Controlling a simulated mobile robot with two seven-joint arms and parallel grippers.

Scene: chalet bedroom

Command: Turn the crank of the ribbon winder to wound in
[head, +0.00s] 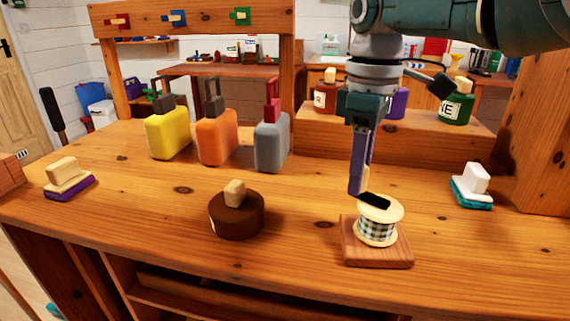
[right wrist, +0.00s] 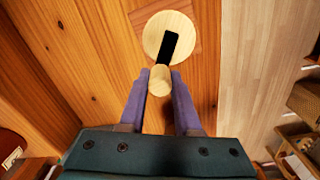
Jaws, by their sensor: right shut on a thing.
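The ribbon winder stands at the front right of the wooden bench, with a square wooden base (head: 388,254) and a cream spool (head: 376,230) wound with green and white checked ribbon. Its black crank arm (head: 374,201) lies across the spool top; it also shows in the right wrist view (right wrist: 170,48). The pale wooden crank knob (right wrist: 159,82) stands up from the crank's end. My right gripper (head: 360,188) points down from above and is shut on this knob, one purple finger on each side. In the head view the fingers hide most of the knob. My left gripper is not in view.
A round brown block (head: 237,216) stands left of the winder, and a white and teal brush (head: 473,187) lies to its right. Yellow (head: 166,133), orange (head: 216,138) and grey (head: 271,143) handled containers stand behind. A raised wooden shelf (head: 420,143) holds several jars.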

